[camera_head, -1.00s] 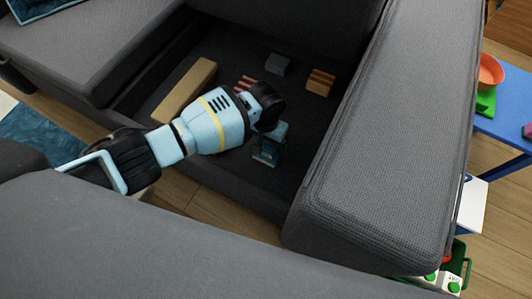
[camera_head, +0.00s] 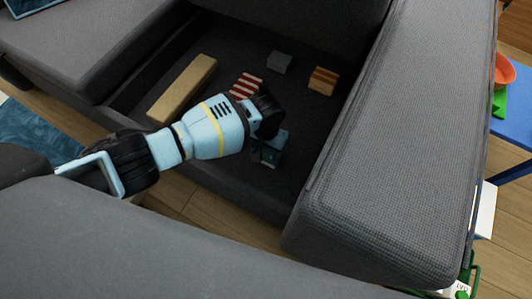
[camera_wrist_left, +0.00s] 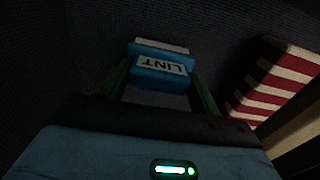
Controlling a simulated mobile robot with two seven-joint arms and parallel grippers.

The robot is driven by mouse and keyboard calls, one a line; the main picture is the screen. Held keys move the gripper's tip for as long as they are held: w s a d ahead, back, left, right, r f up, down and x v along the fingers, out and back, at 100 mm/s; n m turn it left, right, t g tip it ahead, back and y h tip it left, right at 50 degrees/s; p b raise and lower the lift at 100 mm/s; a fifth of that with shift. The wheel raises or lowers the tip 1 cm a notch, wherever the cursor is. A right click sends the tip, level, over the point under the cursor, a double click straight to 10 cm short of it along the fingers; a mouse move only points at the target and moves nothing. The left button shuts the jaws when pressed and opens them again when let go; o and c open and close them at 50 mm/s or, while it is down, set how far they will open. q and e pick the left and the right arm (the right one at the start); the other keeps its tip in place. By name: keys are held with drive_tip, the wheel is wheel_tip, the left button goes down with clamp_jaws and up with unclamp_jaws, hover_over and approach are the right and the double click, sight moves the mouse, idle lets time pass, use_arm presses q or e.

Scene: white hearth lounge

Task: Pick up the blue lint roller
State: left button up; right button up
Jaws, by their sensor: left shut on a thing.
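The blue lint roller (camera_wrist_left: 161,68) shows in the left wrist view as a blue block-like thing with a white label reading "LINT". It sits between the two fingers of my left gripper (camera_wrist_left: 160,82), which is shut on it. In the head view the lint roller (camera_head: 270,152) shows just beyond my left gripper (camera_head: 268,132), low in the dark sofa recess. My gripper partly hides it there. I cannot tell whether it touches the recess floor. My right gripper is not in view.
A red-and-white striped block (camera_head: 246,86) lies close to my left gripper. A long tan block (camera_head: 182,90), a grey block (camera_head: 279,62) and an orange striped block (camera_head: 323,81) lie in the same recess. The grey sofa arm (camera_head: 390,150) rises on the right.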

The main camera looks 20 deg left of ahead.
use_arm(q)
drive_tip(key=shift+c, duration=1.2)
drive_tip(key=shift+r, duration=0.1)
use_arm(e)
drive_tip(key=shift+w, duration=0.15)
